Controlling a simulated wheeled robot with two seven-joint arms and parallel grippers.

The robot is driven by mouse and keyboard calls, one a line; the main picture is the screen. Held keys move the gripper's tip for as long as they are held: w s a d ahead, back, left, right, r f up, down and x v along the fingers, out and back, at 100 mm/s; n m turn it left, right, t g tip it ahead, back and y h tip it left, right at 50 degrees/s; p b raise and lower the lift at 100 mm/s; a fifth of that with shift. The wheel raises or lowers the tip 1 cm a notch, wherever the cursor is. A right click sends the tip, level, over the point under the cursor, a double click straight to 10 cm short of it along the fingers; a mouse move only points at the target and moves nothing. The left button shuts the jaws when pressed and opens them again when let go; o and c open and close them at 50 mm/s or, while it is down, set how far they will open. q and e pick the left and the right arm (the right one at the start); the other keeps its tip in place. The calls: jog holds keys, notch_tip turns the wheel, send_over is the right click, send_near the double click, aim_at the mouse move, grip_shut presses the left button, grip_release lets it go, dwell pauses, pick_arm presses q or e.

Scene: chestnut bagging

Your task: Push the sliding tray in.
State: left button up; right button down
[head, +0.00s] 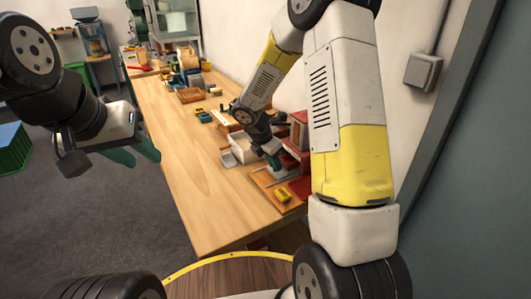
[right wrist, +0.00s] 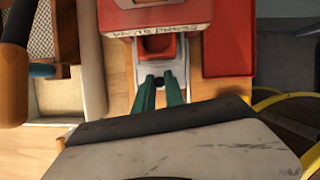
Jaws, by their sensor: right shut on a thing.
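The sliding tray (right wrist: 181,72) is a pale grey plate under a red machine (right wrist: 150,14) in the right wrist view. A red cup-like part (right wrist: 160,46) sits on it, partly under the machine's overhang. My left gripper (head: 142,154) is empty, fingers apart, left of the table over the floor.
The wooden table (head: 185,165) has a clear left side. A white bin (head: 243,148) stands just left of the machine. Small boxes and tools stand farther back; a wall closes the right side.

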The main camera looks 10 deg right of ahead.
aim_at(284, 161)
jog(key=shift+w+d+r, duration=0.1)
jog(key=shift+w+d, duration=0.2)
jog(key=shift+d, duration=0.55)
jog(key=shift+w+d, duration=0.3)
jog(key=shift+d, duration=0.5)
jog(key=c, duration=1.4)
grip_release()
jog(key=shift+v, duration=3.85)
